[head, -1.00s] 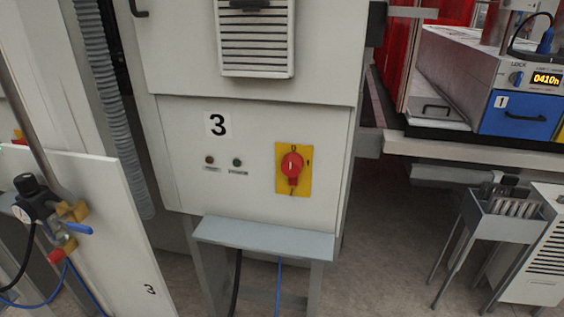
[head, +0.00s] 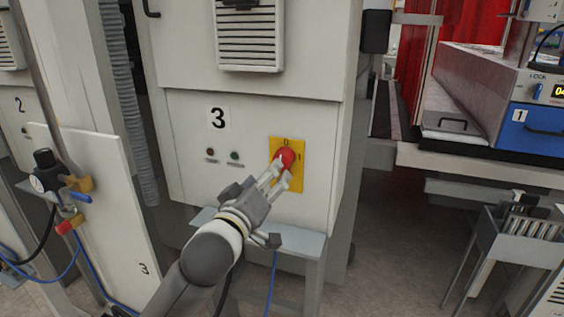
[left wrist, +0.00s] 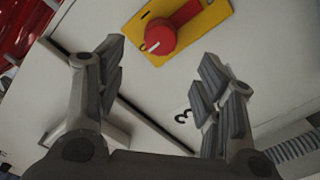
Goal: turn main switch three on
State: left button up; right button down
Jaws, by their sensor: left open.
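The main switch (head: 286,156) is a red rotary knob on a yellow plate (head: 293,183) on the grey cabinet marked 3. In the head view my left gripper (head: 272,177) is in front of the switch, its fingers partly covering the knob. In the left wrist view the red knob (left wrist: 160,37) lies ahead, between and just beyond the two spread fingers (left wrist: 163,54). The gripper is open and holds nothing. In that view the knob's red handle runs up and right, with a white mark at its other end.
Two small indicator lamps (head: 235,155) sit left of the switch under the 3 label (head: 217,118). A grey ledge (head: 308,242) juts out below the cabinet door. A panel with a valve (head: 62,183) stands at left. A blue-fronted unit (head: 528,128) is at right.

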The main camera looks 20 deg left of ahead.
aim_at(282, 160)
pick_arm(q)
jog(key=shift+w+d+p, duration=0.15)
jog(key=shift+w+p, duration=1)
jog(key=shift+w, duration=4.2)
pick_arm(e)
jog(key=shift+d+r, duration=0.3)
jog(key=shift+r, duration=0.3)
jog(key=shift+d+r, duration=0.25)
jog(key=shift+r, duration=0.35)
pick_arm(q)
jog(key=c, duration=1)
pick_arm(e)
jog(key=shift+a, duration=0.25)
